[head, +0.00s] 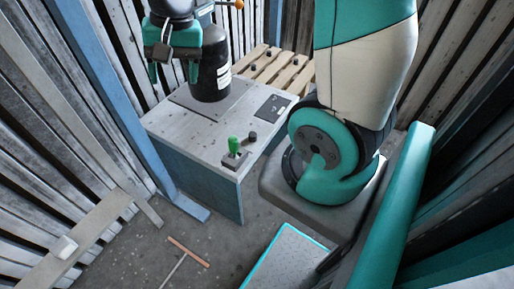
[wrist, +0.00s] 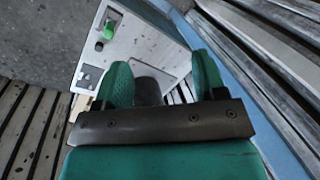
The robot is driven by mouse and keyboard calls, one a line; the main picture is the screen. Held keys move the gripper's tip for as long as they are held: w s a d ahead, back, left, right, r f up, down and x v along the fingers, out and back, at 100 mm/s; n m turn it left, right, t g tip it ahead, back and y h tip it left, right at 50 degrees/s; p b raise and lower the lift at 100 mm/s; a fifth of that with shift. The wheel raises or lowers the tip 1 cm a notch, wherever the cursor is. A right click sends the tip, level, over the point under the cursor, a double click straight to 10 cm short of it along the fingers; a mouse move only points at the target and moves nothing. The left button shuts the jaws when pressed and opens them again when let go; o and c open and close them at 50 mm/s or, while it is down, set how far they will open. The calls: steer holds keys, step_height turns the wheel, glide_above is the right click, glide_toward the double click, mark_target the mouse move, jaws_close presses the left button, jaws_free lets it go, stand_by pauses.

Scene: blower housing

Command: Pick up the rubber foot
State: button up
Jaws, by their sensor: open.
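A small black cylindrical piece (head: 253,138), which looks like the rubber foot, stands on the grey bench top (head: 190,130) beside a green-handled switch (head: 234,147). In the wrist view a small dark spot (wrist: 99,46) near the green handle (wrist: 109,28) seems to be the same piece. My gripper (head: 173,72) is open and empty, high over the far left of the bench, well apart from the piece. In the wrist view its teal fingers (wrist: 160,80) are spread, with a dark rounded shape beyond them.
A tall black canister (head: 211,72) stands on the bench just right of my gripper. A dark plate (head: 273,106) lies at the bench's right. Several small black pieces sit on a slatted pallet (head: 268,68) behind. A blue post (head: 130,95) rises at the left.

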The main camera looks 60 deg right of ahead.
steer(key=w+d+f+m+h+b, duration=0.1)
steer(key=w+d+f+m+b, duration=0.15)
steer(key=d+f+m, duration=0.4)
steer(key=w+d+f+m+b, duration=0.1)
steer(key=d+f+m+b, duration=0.2)
steer(key=d+f, duration=0.55)
steer(key=m+g+h+b, duration=0.1)
steer(key=m+b, duration=0.5)
steer(key=m, duration=0.2)
glide_above(252, 134)
steer(key=shift+n, duration=0.25)
step_height(252, 134, down, 21)
steer(key=shift+w+f, duration=0.1)
steer(key=f, duration=0.2)
steer(key=f+b, duration=0.1)
steer(key=f, duration=0.2)
steer(key=shift+s+f+b, duration=0.2)
steer(key=shift+f+b, duration=0.1)
steer(key=c, duration=1)
